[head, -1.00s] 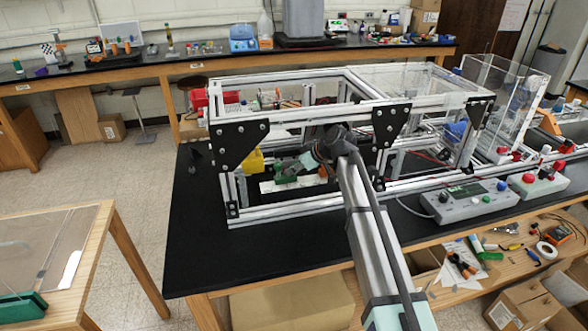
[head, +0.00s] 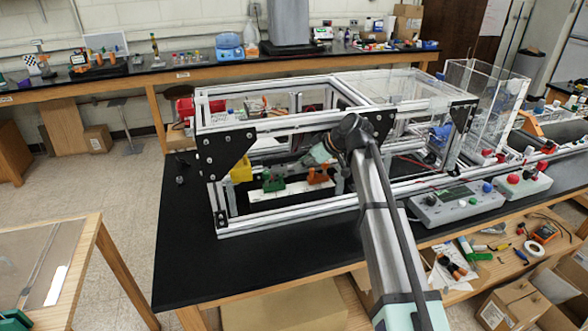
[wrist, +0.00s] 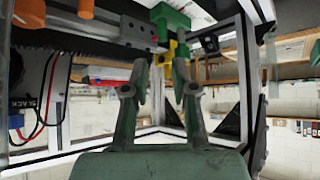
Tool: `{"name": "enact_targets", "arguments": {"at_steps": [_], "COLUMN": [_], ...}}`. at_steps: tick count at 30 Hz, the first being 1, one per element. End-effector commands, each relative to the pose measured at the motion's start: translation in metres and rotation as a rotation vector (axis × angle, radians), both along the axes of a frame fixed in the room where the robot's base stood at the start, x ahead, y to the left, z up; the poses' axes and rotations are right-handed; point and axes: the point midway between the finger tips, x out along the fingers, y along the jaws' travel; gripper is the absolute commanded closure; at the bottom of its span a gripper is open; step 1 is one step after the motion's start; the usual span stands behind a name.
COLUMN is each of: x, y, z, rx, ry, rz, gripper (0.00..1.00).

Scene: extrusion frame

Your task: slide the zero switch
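I cannot single out a zero switch with certainty in either view. Inside the extrusion frame (head: 285,216), a pale rail carries a green block (head: 272,184) and an orange block (head: 318,177). A yellow part (head: 241,169) stands at its left end. My gripper (head: 284,167) reaches into the frame above the rail, close to the green block. In the wrist view my gripper (wrist: 160,66) has its two fingers apart with nothing held between them. The green block (wrist: 170,18) and the yellow part (wrist: 181,50) lie beyond the fingertips. Contact cannot be told.
Frame posts, top bars and black corner plates (head: 225,153) surround my arm. A grey control box with a screen (head: 457,203) and a box with a red button (head: 520,185) stand to the right. The black bench (head: 190,260) is bare at the left.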

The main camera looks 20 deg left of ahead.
Motion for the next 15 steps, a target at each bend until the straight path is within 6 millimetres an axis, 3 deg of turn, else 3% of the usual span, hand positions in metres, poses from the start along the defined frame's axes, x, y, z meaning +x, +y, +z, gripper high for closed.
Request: {"name": "enact_targets", "arguments": {"at_steps": [15], "x": [-0.0011], "y": [-0.0082], "z": [0.0079], "rx": [-0.001], "ry": [0.0], "rz": [0.0], "gripper": [0.73]}}
